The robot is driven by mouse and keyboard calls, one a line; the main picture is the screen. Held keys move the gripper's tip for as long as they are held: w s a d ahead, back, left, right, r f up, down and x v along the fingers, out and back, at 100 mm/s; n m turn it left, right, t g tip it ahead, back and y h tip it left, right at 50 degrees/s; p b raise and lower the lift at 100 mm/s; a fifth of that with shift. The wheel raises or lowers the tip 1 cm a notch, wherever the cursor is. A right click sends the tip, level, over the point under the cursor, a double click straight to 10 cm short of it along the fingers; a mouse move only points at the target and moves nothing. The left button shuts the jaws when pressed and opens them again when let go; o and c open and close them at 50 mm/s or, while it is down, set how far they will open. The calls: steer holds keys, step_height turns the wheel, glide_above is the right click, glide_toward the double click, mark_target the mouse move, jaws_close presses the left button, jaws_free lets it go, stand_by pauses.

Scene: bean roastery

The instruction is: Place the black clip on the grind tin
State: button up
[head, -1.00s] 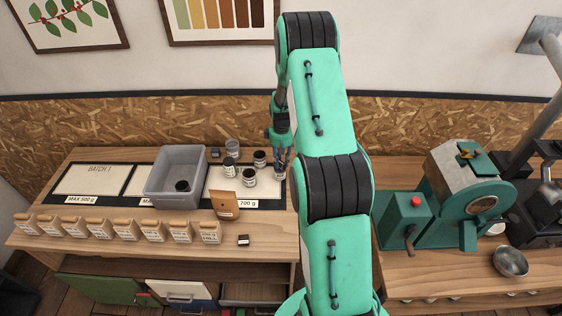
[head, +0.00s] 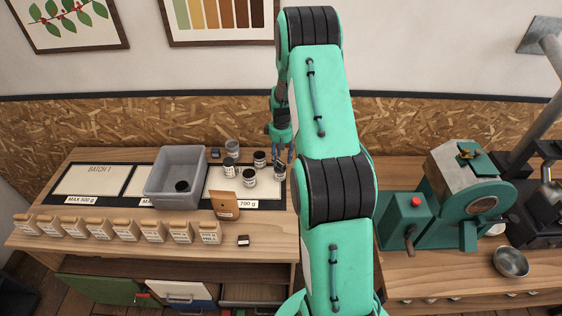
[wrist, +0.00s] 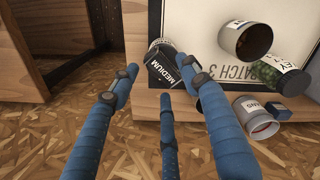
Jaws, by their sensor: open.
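My gripper (wrist: 160,85) is open. Its blue fingers are spread, with the dark tin labelled MEDIUM (wrist: 176,66) just beyond the tips; nothing is clearly held. In the head view the gripper (head: 282,155) is above that tin (head: 279,172), at the right end of the marked mat. The tin looks tilted in the wrist view. I take it for the grind tin, but only MEDIUM is readable. I cannot make out the black clip for certain; dark shapes at the tin merge together.
Other tins (head: 249,178) stand just left of the gripper. A grey bin (head: 165,190), a brown bag (head: 226,206) and a small dark block (head: 243,240) are also on the table. Small bags (head: 127,230) line the front edge. A green grinder (head: 462,195) stands right.

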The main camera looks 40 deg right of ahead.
mark_target(281, 162)
step_height(281, 162, up, 10)
steer(key=shift+f, duration=0.2)
stand_by(0.3)
stand_by(0.4)
steer(key=s+a+r+t, duration=0.1)
steer(key=s+a+r, duration=0.2)
steer(key=a+r, duration=0.95)
steer(key=s+a+r+t, duration=0.1)
steer(key=s+a+r, duration=0.2)
steer(key=a+r, duration=0.95)
steer(key=s+a+r+t, duration=0.1)
steer(key=s+a+r, duration=0.2)
steer(key=s+a, duration=0.6)
steer(key=s+a+r+t, duration=0.2)
steer(key=s+a+r, duration=0.2)
steer(key=s+a, duration=0.6)
steer(key=s, duration=0.5)
steer(key=shift+s+r+t, duration=0.2)
steer(key=shift+r+t, duration=0.1)
